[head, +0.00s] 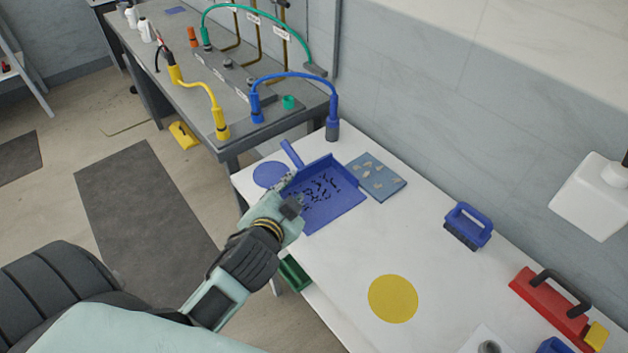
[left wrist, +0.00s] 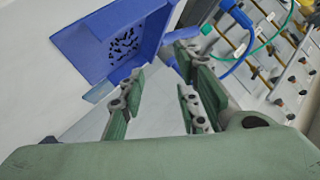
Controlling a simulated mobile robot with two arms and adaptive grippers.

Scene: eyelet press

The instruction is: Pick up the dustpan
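The blue dustpan (head: 337,202) lies on the white table with dark bits scattered in its pan. Its short blue handle (head: 291,153) points to the back left. My left gripper (head: 292,186) is at the pan's left side, close to the handle, and covers part of the pan's edge. In the left wrist view the dustpan (left wrist: 80,42) is at the upper left, beyond the fingertips. There my left gripper (left wrist: 160,88) has its fingers apart with nothing between them. Whether a finger touches the dustpan I cannot tell. My right gripper is not in view.
A blue plate with beige bits (head: 377,177) lies right of the dustpan. A blue disc (head: 269,174) lies left of it. A blue brush (head: 468,226) and a yellow disc (head: 393,299) are further right. A grey bench (head: 150,60) with coloured hoses stands behind.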

